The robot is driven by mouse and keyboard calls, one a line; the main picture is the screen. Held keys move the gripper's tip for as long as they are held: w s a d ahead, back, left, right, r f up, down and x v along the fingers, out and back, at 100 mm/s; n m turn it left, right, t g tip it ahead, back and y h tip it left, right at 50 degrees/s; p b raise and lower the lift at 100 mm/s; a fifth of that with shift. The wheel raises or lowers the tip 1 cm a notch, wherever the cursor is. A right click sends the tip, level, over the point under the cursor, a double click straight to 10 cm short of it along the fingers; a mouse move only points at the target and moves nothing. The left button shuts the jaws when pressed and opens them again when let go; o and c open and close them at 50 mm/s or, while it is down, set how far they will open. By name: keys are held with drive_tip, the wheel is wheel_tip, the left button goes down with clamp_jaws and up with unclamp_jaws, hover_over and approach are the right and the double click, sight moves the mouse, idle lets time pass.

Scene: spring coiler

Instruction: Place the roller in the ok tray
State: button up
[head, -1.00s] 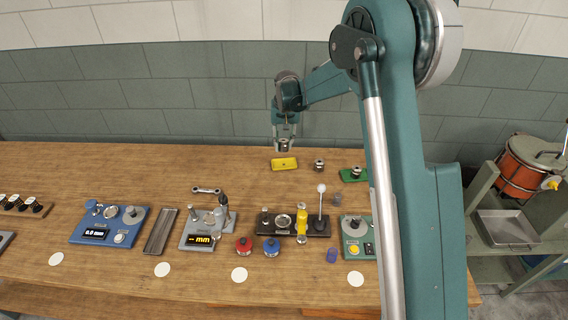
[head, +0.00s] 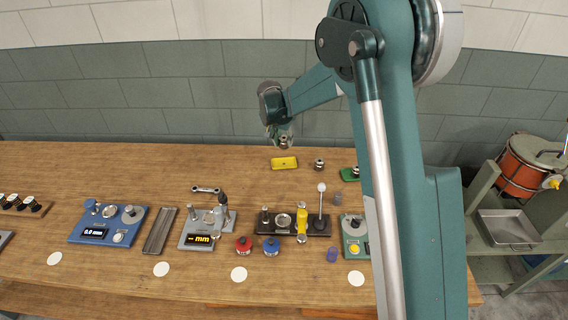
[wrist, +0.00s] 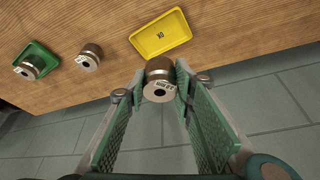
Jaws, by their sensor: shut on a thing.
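My gripper (head: 279,134) is shut on a metal roller (wrist: 159,82), which has a dark centre hole and a small white label. It holds the roller in the air and is tilted. The ok tray (head: 284,162) is a shallow yellow tray at the back of the bench, appearing just below the held roller in the head view. In the wrist view the ok tray (wrist: 177,43) lies beyond the roller, apart from it. Its dark lettering shows upside down, and it looks empty.
Another roller (head: 319,165) stands on the bench right of the yellow tray. A green tray (wrist: 32,58) holds a further roller (wrist: 30,69); my arm partly hides this tray in the head view. Gauges and fixtures (head: 293,222) line the bench front. The back wall (head: 180,95) is close behind.

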hover_over(285, 162)
drive_tip(key=s, duration=0.1)
drive_tip(key=shift+s+a+f, duration=0.1)
drive_tip(key=shift+a+f, duration=0.05)
drive_tip(key=shift+f, duration=1.4)
drive_tip(key=shift+s+a+f, duration=0.1)
drive_tip(key=shift+a+f, duration=0.05)
drive_tip(key=shift+f, duration=1.4)
drive_tip(key=shift+f, duration=0.1)
drive_tip(key=shift+f, duration=1.8)
drive_tip(key=shift+f+b, duration=0.1)
drive_tip(key=shift+b, duration=0.2)
drive_tip(key=o, duration=1.2)
drive_tip(key=shift+p+v, duration=0.3)
drive_tip(key=shift+v, duration=5.8)
